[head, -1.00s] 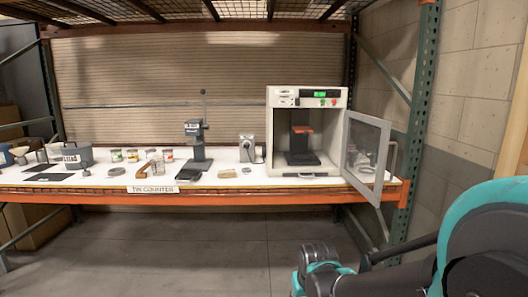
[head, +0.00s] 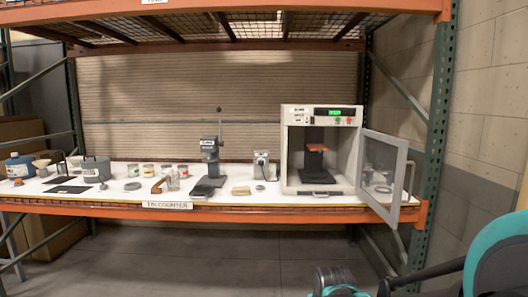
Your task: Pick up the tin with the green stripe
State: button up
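Several small tins stand in a row at the back of the white counter, left of the middle in the head view. The leftmost one (head: 132,170) seems to carry the green stripe, though it is small and the stripes are hard to tell. Next to it is a tin with a yellowish stripe (head: 148,170). Two tins with reddish stripes (head: 166,170) (head: 183,171) stand further right.
The counter's orange front beam (head: 255,215) bears a label. A glass jar (head: 173,182) and a brown bracket (head: 158,185) stand before the tins. A press (head: 210,160) and a white cabinet (head: 320,150) with its door (head: 383,175) swung open stand right. The floor in front is clear.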

aim_at(133, 172)
jog(key=i+j, duration=0.1)
jog(key=j, duration=0.4)
jog(key=i+j+z, duration=0.1)
jog(key=j, duration=0.4)
jog(key=i+j, duration=0.15)
jog(key=j, duration=0.4)
jog(key=i+j+z, duration=0.1)
jog(key=j, duration=0.4)
jog(key=i+j+z, duration=0.1)
jog(key=j, duration=0.4)
